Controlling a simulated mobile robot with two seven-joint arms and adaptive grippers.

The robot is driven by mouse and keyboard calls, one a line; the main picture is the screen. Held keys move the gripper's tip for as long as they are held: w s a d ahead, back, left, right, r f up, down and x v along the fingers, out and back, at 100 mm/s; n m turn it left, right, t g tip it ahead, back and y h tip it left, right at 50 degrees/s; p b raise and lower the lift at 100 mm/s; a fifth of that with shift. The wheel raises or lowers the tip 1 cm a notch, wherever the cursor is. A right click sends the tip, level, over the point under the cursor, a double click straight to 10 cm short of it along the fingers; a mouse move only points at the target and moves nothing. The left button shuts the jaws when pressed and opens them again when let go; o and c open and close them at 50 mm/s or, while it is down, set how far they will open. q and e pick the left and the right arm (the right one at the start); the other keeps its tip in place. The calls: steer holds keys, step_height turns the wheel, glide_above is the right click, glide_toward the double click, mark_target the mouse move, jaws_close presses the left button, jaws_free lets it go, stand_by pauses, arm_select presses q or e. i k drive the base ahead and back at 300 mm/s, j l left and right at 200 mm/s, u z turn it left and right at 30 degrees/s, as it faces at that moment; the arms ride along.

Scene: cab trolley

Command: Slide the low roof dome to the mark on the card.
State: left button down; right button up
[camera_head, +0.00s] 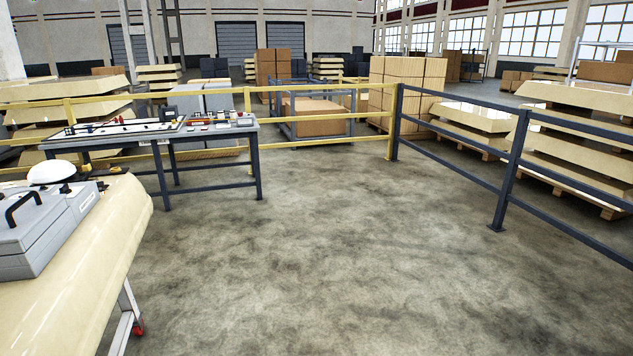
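A white dome (51,173) sits at the far left, on or just behind a cream-coloured slab (100,235) carried on a trolley. It is the only dome I can make out. Small dark parts lie beside it, too small to name. A grey box (45,225) with a black handle stands on the slab in front of the dome and is cut off by the left picture edge. I cannot make out a card or its mark. Neither of my grippers shows in the head view.
A dark-framed workbench (165,133) with tools and small parts stands behind the trolley (125,310). A yellow rail (320,143) runs behind it, and a dark blue rail (512,170) closes the right side. The concrete floor (330,260) between is clear.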

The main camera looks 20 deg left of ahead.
mark_target(51, 172)
steer(key=i+u, duration=0.25)
steer(key=u, duration=0.2)
steer(key=i+u, duration=0.25)
steer(key=u, duration=0.25)
steer(key=i+l+u, duration=0.1)
steer(key=u, duration=0.35)
steer(key=i+l+u, duration=0.1)
steer(key=i+u, duration=0.15)
steer(key=u, duration=0.15)
steer(key=i+l+u, duration=0.5)
steer(key=u, duration=0.25)
steer(key=i+l+u, duration=0.25)
steer(key=l+u, duration=0.2)
steer(key=i+l+u, duration=0.1)
steer(key=l+u, duration=0.6)
steer(key=l, duration=0.6)
